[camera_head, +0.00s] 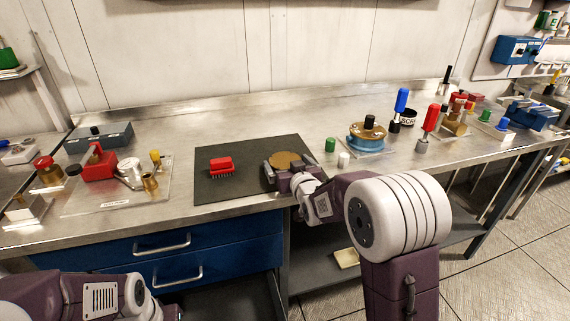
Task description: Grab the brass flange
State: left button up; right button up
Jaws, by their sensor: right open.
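The brass flange (287,158) is a flat, gold-coloured disc at the right part of the dark mat. My right gripper (286,165) reaches in from the front right and is open at the flange, with its fingers spread around the disc's near side. The gripper hides the flange's near edge, and I cannot tell whether the fingers touch it. My left arm is low at the bottom left. Only a dark part of the left gripper (166,311) shows at the bottom edge, and its fingers are hidden.
Green (330,145) and white (344,160) small cylinders stand close to the right. A blue round part (366,138) is farther right. A clear tray with fittings (115,203) is at left.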

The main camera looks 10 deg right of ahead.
jog(key=shift+c, duration=1.2)
jog(key=c, duration=1.5)
jog(key=shift+w+r, duration=0.1)
jog(key=shift+r, duration=0.1)
jog(key=shift+c, duration=0.4)
jog(key=shift+r, duration=0.45)
jog(key=r, duration=0.1)
jog(key=r+p, duration=0.1)
jog(key=r, duration=0.1)
jog(key=shift+s+d+r+p, duration=0.2)
jog(key=shift+d+r+p, duration=0.05)
jog(key=shift+r+p, duration=0.1)
jog(key=s+d+r+p, duration=0.4)
jog(key=s+d+r, duration=0.2)
jog(key=s+d, duration=0.1)
jog(key=shift+s+d+r, duration=0.2)
jog(key=shift+s+d, duration=0.05)
jog(key=shift+d, duration=0.35)
